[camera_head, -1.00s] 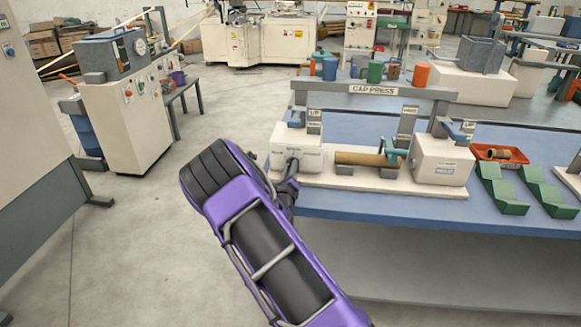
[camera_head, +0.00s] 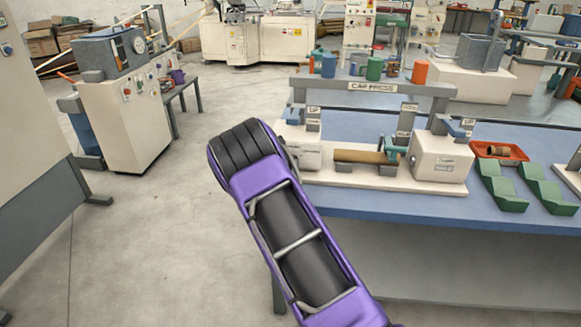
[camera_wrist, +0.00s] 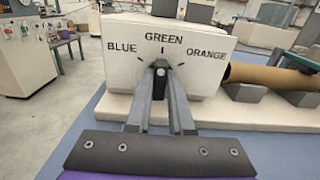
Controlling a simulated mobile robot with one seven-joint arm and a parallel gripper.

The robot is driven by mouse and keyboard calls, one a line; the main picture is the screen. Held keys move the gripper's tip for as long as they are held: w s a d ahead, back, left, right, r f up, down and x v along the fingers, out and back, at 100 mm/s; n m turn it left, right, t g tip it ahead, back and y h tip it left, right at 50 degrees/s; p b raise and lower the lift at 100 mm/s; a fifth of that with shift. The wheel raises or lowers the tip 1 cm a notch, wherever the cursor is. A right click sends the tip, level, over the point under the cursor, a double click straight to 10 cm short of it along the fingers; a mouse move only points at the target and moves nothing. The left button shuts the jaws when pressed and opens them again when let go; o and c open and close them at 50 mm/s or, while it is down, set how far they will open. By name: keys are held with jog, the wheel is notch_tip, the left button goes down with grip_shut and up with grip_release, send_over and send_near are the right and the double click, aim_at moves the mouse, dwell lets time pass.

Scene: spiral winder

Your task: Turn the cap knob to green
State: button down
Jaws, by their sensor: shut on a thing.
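The cap press (camera_head: 372,87) stands on the blue table. Its left white block (camera_wrist: 205,45) carries the words BLUE, GREEN and ORANGE in an arc. The dark cap knob (camera_wrist: 160,64) sits on this face under the word GREEN. My gripper (camera_wrist: 160,72) is shut on the knob, with a finger at each side. The fingers cover much of the knob, and I cannot tell exactly where it points. In the head view my purple arm hides the gripper, the knob and part of the block.
A brown tube (camera_head: 358,157) lies in the press, right of the block. Green cradles (camera_head: 545,188) and an orange tray (camera_head: 497,151) are further right on the table (camera_head: 400,204). Coloured cups stand on the press's top bar.

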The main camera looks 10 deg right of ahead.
dwell(0.5)
jog(key=c, duration=0.8)
grip_release()
jog(key=v, duration=1.7)
jog(key=shift+s+p, duration=0.2)
jog(key=shift+p, duration=0.2)
